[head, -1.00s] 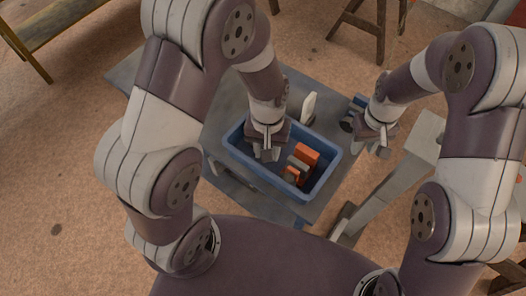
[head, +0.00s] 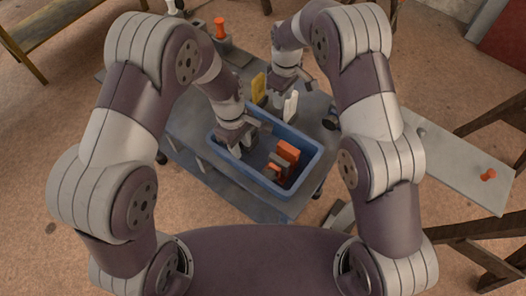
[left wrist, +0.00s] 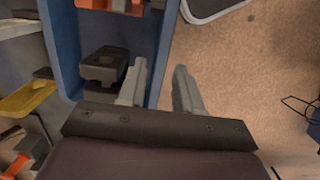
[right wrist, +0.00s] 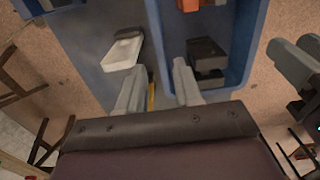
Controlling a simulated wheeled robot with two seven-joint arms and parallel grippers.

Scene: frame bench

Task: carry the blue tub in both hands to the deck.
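The blue tub (head: 313,168) sits on a blue-grey table (head: 185,125). It holds orange blocks (head: 287,152) and a dark grey piece (left wrist: 104,66). My left gripper (head: 240,142) is at the tub's left end; in the left wrist view its fingers (left wrist: 158,88) are apart, with the tub wall (left wrist: 165,45) between them. My right gripper (head: 284,98) is beyond the tub's far side; in the right wrist view its fingers (right wrist: 160,85) are apart, with a tub wall (right wrist: 158,38) running down toward the gap. Contact with the wall is unclear. I cannot tell which surface is the deck.
A white piece (head: 290,105) and a yellow piece (head: 258,88) stand on the table behind the tub. An orange-topped item (head: 220,30) is at its far end. A grey plank (head: 455,170) with an orange knob (head: 488,175) lies to the right, near dark trestle legs.

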